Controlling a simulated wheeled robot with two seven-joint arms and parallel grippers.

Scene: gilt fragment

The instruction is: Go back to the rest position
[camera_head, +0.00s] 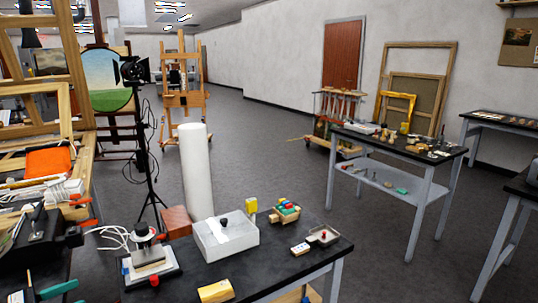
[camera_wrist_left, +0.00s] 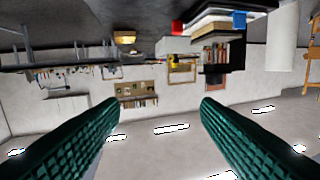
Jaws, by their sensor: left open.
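My left gripper (camera_wrist_left: 159,103) shows in the left wrist view as two dark teal ridged fingers, spread wide apart. Nothing is between them. The room appears upside down behind the fingers, with ceiling lights low in the picture. I cannot pick out the left gripper with certainty in the head view. My right gripper is in neither view.
A lamp stand (camera_head: 143,150) rises behind. Grey floor (camera_head: 270,150) lies open beyond.

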